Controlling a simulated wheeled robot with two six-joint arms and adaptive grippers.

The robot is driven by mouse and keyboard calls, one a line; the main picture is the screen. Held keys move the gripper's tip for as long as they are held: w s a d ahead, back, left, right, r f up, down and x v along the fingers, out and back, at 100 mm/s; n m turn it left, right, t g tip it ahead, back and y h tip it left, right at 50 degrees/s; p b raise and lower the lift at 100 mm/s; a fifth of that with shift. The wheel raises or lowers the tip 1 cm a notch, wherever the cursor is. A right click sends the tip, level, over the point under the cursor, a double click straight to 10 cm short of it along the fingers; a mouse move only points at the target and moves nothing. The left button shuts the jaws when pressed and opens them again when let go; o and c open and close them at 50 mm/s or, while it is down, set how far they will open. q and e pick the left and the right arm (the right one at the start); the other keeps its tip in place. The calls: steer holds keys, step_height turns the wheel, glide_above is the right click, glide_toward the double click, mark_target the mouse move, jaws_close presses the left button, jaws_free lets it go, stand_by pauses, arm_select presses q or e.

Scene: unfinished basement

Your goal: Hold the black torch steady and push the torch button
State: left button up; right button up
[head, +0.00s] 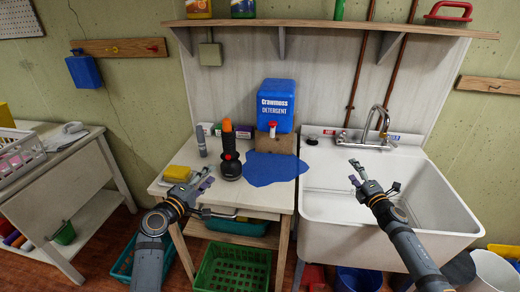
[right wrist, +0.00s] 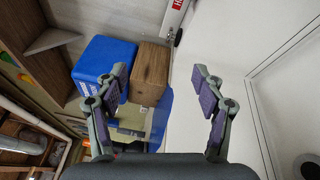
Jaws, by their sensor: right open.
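The black torch (head: 229,165) stands upright on the white worktop, wide end down, with an orange top and a small red spot on its side that may be the button. My left gripper (head: 207,178) is open and empty, just left of and in front of the torch, apart from it. My right gripper (head: 353,171) is open and empty over the sink, well to the right of the torch. Its two fingers also show spread apart in the right wrist view (right wrist: 162,85).
A blue detergent container (head: 276,103) sits on a wooden block (head: 284,141) behind a blue puddle-shaped patch (head: 270,170). A small grey cylinder (head: 201,141) and a yellow sponge (head: 177,173) are near the torch. The sink (head: 385,220) with its tap (head: 376,122) is at right.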

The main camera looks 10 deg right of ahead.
steer(key=w+a+r+n+y, duration=0.15)
steer(key=a+n, duration=0.25)
steer(key=a, duration=0.4)
steer(key=w+a+r+n+y, duration=0.1)
steer(key=a+r+n+y, duration=0.2)
steer(key=a, duration=0.5)
steer(key=w+a+r+n+y, duration=0.1)
steer(key=a+n+y, duration=0.2)
steer(key=a+n, duration=0.35)
steer(key=n+g+y, duration=0.1)
steer(key=n+g, duration=0.2)
steer(key=n, duration=0.5)
glide_toward(232, 139)
steer(key=x, duration=0.2)
steer(key=shift+m, duration=0.25)
steer(key=x, duration=1)
steer(key=shift+w+a, duration=0.15)
arm_select(q)
steer(key=shift+c, duration=0.3)
arm_select(e)
jaws_close()
arm_select(q)
jaws_close()
